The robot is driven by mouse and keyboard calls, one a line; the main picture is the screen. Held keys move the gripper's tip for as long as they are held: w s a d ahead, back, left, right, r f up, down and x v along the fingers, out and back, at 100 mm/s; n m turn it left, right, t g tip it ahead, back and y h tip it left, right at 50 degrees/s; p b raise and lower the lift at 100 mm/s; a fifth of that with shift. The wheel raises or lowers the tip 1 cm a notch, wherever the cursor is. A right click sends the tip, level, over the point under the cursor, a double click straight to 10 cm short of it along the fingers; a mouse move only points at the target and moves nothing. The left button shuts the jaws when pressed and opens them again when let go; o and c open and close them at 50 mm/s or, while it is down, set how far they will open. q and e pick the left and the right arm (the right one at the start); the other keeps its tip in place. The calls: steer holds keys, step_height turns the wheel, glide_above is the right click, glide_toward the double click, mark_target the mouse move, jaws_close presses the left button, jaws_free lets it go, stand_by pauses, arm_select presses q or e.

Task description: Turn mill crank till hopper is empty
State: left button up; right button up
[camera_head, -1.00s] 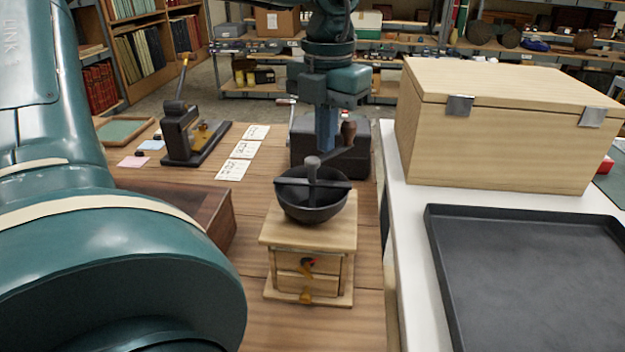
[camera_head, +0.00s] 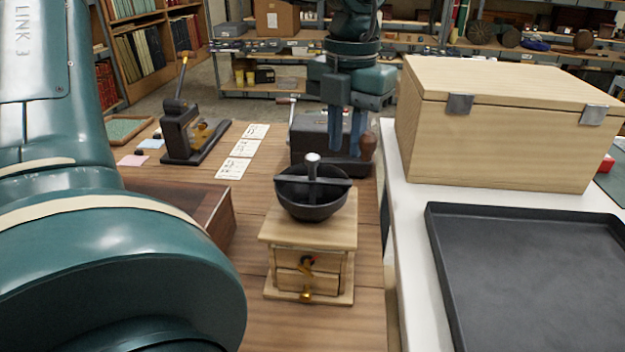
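The mill (camera_head: 309,232) is a pale wooden box with a drawer, standing on the brown table in the middle. Its dark bowl-shaped hopper (camera_head: 312,207) sits on top, with a bar across it and a grey hub at the centre. The hopper's inside looks dark; I cannot tell whether anything is in it. The crank's brown wooden knob (camera_head: 367,147) is behind and right of the hopper. My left gripper (camera_head: 346,150) points down behind the hopper, its two fingers apart. The knob appears just right of the fingers, not between them; contact is unclear. My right gripper is out of view.
A dark box (camera_head: 308,140) stands behind the mill. A black lever press (camera_head: 185,135) and cards (camera_head: 238,155) are at back left. A dark wooden box (camera_head: 200,215) is left. A wooden chest (camera_head: 500,130) and black tray (camera_head: 540,270) are on the white table right.

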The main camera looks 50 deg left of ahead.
arm_select(q)
steer(key=o, duration=0.5)
steer(key=shift+c, duration=0.2)
step_height(320, 180, up, 7)
steer(key=p, duration=0.5)
stand_by(0.4)
